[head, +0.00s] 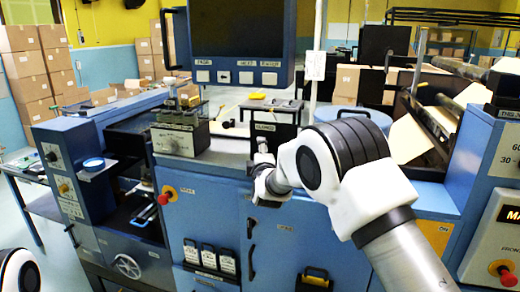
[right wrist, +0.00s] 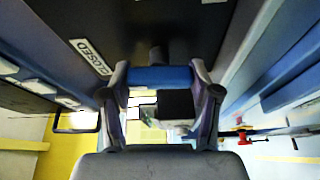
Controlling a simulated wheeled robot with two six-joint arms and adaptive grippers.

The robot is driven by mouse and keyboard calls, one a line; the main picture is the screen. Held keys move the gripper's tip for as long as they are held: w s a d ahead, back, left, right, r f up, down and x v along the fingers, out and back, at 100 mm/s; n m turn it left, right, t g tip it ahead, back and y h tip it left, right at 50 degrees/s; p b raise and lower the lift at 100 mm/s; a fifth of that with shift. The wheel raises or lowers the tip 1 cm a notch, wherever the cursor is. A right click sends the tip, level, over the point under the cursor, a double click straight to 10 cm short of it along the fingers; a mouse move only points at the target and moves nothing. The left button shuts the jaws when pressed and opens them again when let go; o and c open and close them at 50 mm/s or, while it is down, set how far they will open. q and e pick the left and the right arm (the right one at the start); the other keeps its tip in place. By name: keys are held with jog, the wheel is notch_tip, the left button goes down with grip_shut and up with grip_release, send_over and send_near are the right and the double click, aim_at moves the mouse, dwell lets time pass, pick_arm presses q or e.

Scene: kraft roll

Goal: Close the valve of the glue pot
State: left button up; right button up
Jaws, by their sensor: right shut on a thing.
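My right gripper (head: 262,162) is at the front of the machine, just below a dark plate (head: 284,131) with a "CLOSED" label (head: 265,127). In the right wrist view my right gripper (right wrist: 160,88) is shut on a blue valve handle (right wrist: 160,76), which spans between its two fingers. A dark stem shows behind the handle. The "CLOSED" label also shows in the right wrist view (right wrist: 90,57), left of the handle. A blue round vessel (head: 353,113), perhaps the glue pot, stands behind my right arm and is partly hidden. My left gripper is out of view.
A grey box with knobs (head: 180,138) stands left of the plate. A screen panel (head: 240,75) hangs above. Red stop buttons (head: 165,197) and cabinet handles are on the blue front. Rollers with kraft paper (head: 415,135) are at the right. Stacked cartons (head: 35,65) stand far left.

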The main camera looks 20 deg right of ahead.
jog(key=shift+r+n, duration=0.15)
jog(key=shift+n, duration=0.25)
dwell(0.3)
jog(key=o, duration=1.2)
jog(key=shift+d, duration=0.1)
jog(key=shift+c, duration=0.2)
jog(key=shift+w+d, duration=0.1)
